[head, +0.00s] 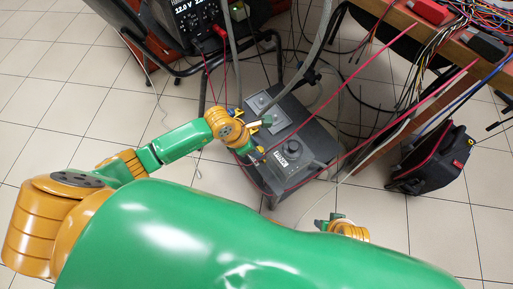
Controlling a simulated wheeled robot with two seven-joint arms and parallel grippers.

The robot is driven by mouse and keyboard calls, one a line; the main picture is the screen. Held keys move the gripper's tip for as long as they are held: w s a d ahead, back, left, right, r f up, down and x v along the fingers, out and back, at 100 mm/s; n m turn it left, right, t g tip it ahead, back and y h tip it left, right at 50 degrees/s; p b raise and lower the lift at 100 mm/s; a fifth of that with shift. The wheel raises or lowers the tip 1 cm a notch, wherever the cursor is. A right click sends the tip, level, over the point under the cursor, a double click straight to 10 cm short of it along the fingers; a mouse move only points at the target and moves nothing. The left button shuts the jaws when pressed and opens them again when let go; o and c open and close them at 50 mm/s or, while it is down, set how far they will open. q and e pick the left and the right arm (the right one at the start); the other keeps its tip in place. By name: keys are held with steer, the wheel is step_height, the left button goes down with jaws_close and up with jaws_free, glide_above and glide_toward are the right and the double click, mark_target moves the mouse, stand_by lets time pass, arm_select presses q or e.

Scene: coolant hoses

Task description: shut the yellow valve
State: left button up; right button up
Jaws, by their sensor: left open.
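My left gripper (258,138) is open over the near left part of a dark grey box (318,128) on the floor. Small yellow parts show right at its fingers, and I cannot tell whether one of them is the yellow valve. My orange hand hides that part of the box. Whether the fingers touch anything is too small to tell. A bluish panel and a grey panel with a round black knob (294,144) show on the box top.
A grey hose (318,48) runs up from behind the box. Thin red cables cross over the box. A power supply (193,15) stands at the top, a cluttered wooden bench at the upper right, and a black bag (434,160) on the right.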

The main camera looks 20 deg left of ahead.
arm_select(q)
jaws_close()
